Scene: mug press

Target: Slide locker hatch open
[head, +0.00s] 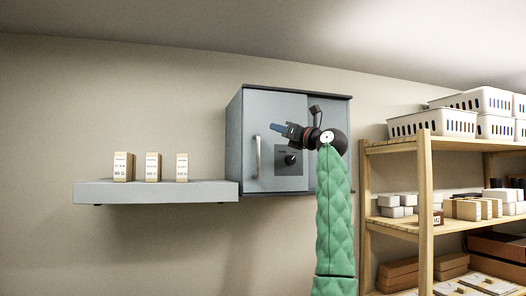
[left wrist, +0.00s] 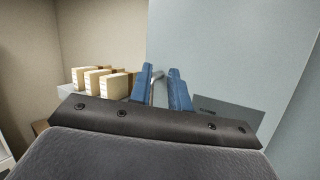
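The grey locker (head: 233,140) hangs on the wall with a dark top edge. Its hatch (head: 262,112) is a light grey front panel with an upright bar handle (head: 257,157) near its left side. My left gripper (head: 278,127) is in front of the hatch, up and to the right of the handle, with its blue fingers pointing left. In the left wrist view the blue fingers (left wrist: 160,86) are apart, and part of the handle (left wrist: 155,84) shows in the gap beyond them; I cannot tell whether they touch it. My right gripper is not in view.
A wall shelf (head: 150,193) left of the locker holds three small boxes (head: 153,167). A dark plate with a knob (head: 290,160) is on the locker front. A wooden rack (head: 424,190) with white baskets (head: 432,123) and boxes stands at the right.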

